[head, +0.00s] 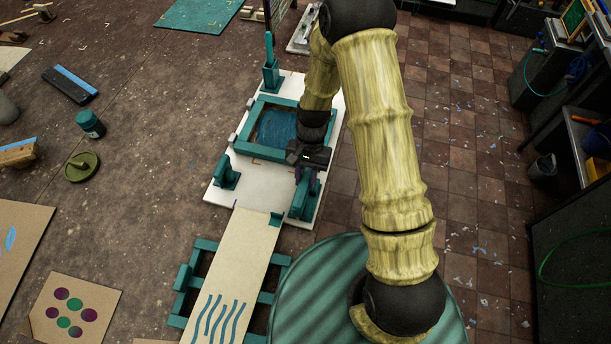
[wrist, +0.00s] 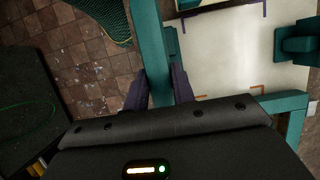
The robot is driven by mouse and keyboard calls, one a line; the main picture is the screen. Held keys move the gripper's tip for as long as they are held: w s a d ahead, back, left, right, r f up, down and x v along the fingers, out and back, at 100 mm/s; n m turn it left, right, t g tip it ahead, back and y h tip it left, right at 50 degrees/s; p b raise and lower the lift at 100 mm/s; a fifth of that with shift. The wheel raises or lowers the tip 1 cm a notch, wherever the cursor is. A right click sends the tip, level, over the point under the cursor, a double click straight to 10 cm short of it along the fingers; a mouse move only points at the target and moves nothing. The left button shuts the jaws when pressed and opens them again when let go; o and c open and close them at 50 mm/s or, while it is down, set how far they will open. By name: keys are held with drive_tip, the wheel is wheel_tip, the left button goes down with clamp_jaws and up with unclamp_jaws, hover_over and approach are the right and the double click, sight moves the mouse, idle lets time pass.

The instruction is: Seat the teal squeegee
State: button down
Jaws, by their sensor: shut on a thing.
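My gripper (head: 307,172) is over the right side of the white base board (head: 285,213). In the wrist view its purple fingers (wrist: 160,88) are shut on a long teal bar, which looks like the teal squeegee (wrist: 149,40). The bar runs up to the top of that picture, and its end between the fingers is partly hidden. In the head view the squeegee (head: 301,197) shows below the gripper, close to the board's right edge. Whether it touches anything below cannot be told. A teal post (head: 227,171) stands on the board's left side; it also shows in the wrist view (wrist: 300,42).
A teal screen frame (head: 243,143) with blue inside lies flat behind the gripper. A tall teal post (head: 270,75) stands at the board's far end. A pale strip with wavy lines (head: 235,265) lies in front. A blue-edged black bar (head: 70,85) and jar (head: 90,124) lie left.

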drive_tip(key=shift+f+b, duration=1.05)
drive_tip(key=shift+f, duration=0.65)
drive_tip(key=c, duration=1.1)
unclamp_jaws()
drive_tip(key=shift+r, duration=0.1)
drive_tip(key=b+v, duration=0.3)
drive_tip(key=v, duration=1.4)
drive_tip(key=shift+r+b, duration=0.2)
drive_tip(key=shift+b, duration=0.1)
drive_tip(key=s+d+n+t, duration=0.1)
drive_tip(key=s+d+t, duration=0.1)
drive_tip(key=s+d, duration=0.1)
drive_tip(key=s+d+r+n+t+h, duration=0.1)
drive_tip(key=s+d+t, duration=0.1)
drive_tip(key=s, duration=0.3)
drive_tip(key=s+d+n+t, duration=0.2)
drive_tip(key=s+d, duration=0.2)
drive_tip(key=shift+d+r, duration=0.3)
drive_tip(key=shift+r, duration=0.1)
